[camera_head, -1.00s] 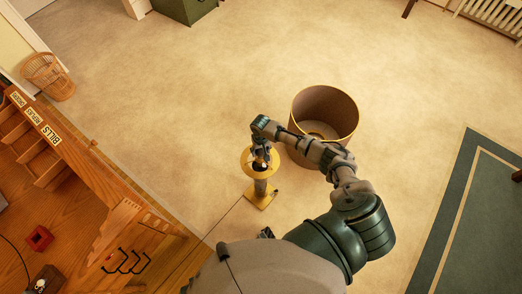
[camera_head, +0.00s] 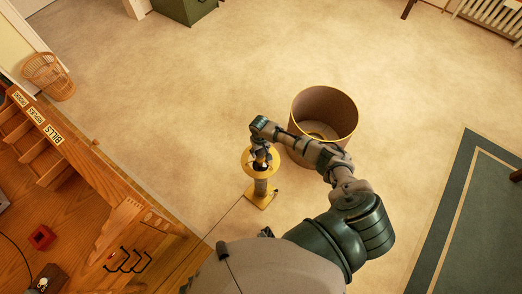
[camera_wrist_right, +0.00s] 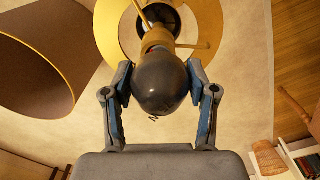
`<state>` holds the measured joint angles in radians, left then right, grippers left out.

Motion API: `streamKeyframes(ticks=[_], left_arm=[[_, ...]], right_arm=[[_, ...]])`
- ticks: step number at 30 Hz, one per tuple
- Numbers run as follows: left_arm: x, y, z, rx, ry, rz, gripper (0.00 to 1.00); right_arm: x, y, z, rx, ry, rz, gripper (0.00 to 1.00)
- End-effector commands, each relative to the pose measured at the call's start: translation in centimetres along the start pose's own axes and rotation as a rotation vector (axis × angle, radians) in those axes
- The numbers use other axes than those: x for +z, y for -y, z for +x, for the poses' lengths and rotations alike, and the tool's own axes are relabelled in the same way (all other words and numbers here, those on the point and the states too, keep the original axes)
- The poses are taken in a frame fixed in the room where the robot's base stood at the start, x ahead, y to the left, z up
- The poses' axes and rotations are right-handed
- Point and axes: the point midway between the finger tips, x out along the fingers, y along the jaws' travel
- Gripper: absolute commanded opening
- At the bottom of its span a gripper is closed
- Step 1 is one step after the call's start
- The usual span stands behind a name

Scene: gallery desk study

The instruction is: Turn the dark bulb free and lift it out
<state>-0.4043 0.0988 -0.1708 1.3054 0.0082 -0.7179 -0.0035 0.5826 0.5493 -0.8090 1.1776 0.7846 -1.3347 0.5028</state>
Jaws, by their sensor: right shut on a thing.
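The dark bulb (camera_wrist_right: 160,85) is a smooth, dark grey globe in the right wrist view. Its neck end meets the brass-coloured socket (camera_wrist_right: 157,40) of the lamp; I cannot tell how far it sits in it. My right gripper (camera_wrist_right: 160,70) is shut on the bulb, one blue-grey finger on each side. In the head view my right gripper (camera_head: 261,153) is over the yellow ring of the lamp stand (camera_head: 262,198), and hides most of the bulb. My left gripper is not in view.
A large brown drum shade (camera_head: 350,118) with a yellow rim stands on the floor right of the lamp, close to my right forearm. A wooden desk (camera_head: 160,262) fills the lower left. A wicker basket (camera_head: 48,76) is at far left. Open carpet lies beyond.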

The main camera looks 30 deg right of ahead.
Motion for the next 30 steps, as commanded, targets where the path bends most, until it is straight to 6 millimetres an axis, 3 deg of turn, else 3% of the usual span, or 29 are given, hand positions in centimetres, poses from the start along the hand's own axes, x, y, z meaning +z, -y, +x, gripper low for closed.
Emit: streamKeyframes(ticks=[6, 30], left_arm=[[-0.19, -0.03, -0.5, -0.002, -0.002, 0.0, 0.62], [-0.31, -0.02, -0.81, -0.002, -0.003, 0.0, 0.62]], right_arm=[[-0.03, -0.05, -0.08, -0.003, 0.0, -0.217, 0.38], [-0.09, -0.45, 0.12, -0.002, -0.001, -0.224, 0.38]])
